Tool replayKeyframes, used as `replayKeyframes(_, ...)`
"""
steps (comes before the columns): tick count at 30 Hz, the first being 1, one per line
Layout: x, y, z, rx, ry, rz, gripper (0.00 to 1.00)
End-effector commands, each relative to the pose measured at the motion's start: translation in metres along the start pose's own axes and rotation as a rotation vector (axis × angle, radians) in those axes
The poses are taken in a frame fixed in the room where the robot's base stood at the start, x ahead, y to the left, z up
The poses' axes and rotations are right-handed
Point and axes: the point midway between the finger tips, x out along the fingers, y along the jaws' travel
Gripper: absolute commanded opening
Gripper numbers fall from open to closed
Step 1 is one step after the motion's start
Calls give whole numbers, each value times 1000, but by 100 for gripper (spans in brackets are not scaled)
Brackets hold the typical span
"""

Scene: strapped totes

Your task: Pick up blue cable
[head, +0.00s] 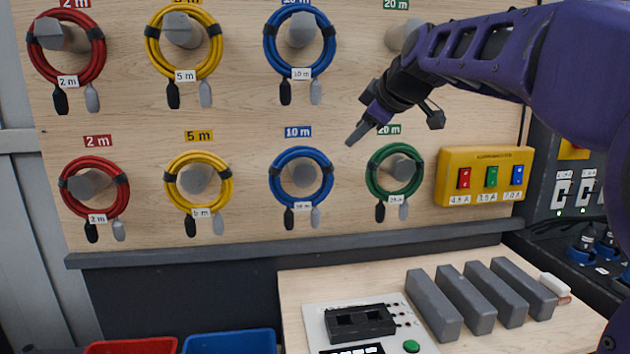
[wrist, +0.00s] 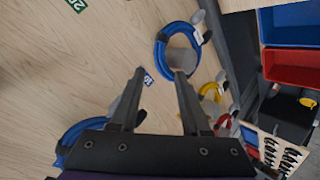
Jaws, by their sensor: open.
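Two coiled blue cables hang on grey pegs on the wooden board. The upper one (head: 269,45) and the lower one (head: 273,176) both carry white tags and hanging plug ends in the head view. My gripper (head: 352,140) is in front of the board, right of and slightly above the lower coil, apart from both coils. In the wrist view my gripper (wrist: 160,75) is open and empty. There the lower blue cable (wrist: 160,57) lies just beyond the fingertips. The upper blue cable (wrist: 75,133) is partly hidden behind the gripper body.
Red cables (head: 64,190), yellow cables (head: 171,185) and a green cable (head: 373,178) hang nearby. A yellow switch box (head: 485,157) is at right. A ledge (head: 200,252) runs below the board. Grey blocks (head: 435,305) and a blue bin (head: 230,343) stand lower.

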Motion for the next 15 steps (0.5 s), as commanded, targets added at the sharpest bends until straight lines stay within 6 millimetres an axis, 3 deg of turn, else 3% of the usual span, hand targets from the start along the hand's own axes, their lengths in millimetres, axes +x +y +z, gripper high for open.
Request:
replayKeyframes(5, 8, -5, -7, -33, 14, -24, 47)
replayKeyframes(15, 77, -7, -9, -34, 16, -25, 47)
